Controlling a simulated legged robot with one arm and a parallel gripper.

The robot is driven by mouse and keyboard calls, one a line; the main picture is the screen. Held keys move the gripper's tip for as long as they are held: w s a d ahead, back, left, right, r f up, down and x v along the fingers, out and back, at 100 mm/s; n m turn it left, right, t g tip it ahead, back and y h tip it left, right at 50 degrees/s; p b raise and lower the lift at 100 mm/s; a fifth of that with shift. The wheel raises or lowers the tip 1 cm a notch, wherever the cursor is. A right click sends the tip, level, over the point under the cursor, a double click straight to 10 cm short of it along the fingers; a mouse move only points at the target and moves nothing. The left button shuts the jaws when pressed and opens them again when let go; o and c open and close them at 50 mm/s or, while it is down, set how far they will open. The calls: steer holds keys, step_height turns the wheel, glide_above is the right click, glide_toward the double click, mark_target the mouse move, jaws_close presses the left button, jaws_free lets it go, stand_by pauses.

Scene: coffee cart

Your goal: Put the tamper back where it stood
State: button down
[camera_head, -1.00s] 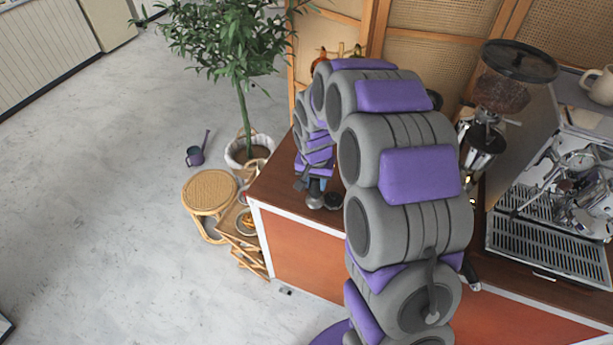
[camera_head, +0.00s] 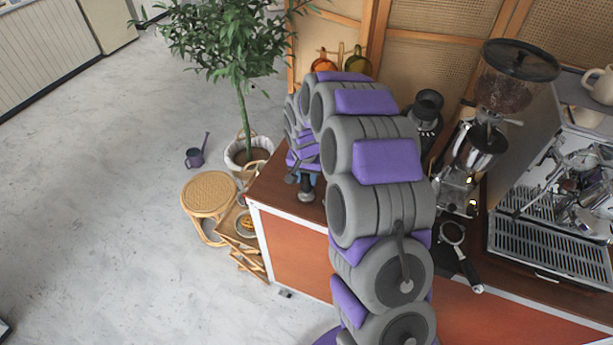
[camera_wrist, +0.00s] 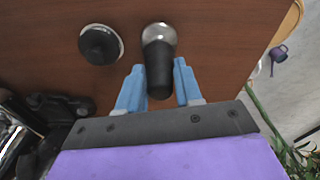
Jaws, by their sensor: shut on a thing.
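The tamper has a black handle and a silver metal base. In the wrist view the tamper (camera_wrist: 159,68) is between the two blue fingers of my gripper (camera_wrist: 158,66), which are shut on its handle. The silver base points away from my wrist, toward the wooden counter top. I cannot tell whether it touches the counter. A round black piece with a pale rim (camera_wrist: 100,44) is on the counter to the left of the tamper. In the head view the tamper (camera_head: 306,190) shows below my gripper (camera_head: 305,175), near the counter's left end; my arm hides the black piece.
On the counter (camera_head: 269,188), to the right of my arm, stand a black device (camera_head: 426,112), a grinder (camera_head: 478,150) and the espresso machine (camera_head: 552,235). A portafilter (camera_head: 455,240) lies in front of the grinder. A rattan stool (camera_head: 209,193) and a potted plant (camera_head: 240,115) are left of the counter.

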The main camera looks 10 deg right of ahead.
mark_target(305, 186)
steer(key=shift+f, duration=0.1)
steer(key=c, duration=0.8)
jaws_free()
steer(key=shift+o, duration=0.2)
step_height(305, 186, up, 12)
steer(key=s+p, duration=0.1)
steer(key=s+r+n+g, duration=0.1)
steer(key=s+r, duration=0.3)
steer(key=s, duration=1.6)
steer(key=s+r+n+g, duration=0.2)
steer(key=s+r+n, duration=0.2)
steer(key=s, duration=1.7)
steer(key=shift+y, duration=0.3)
steer(key=shift+f+b, duration=0.85)
steer(key=shift+f, duration=0.1)
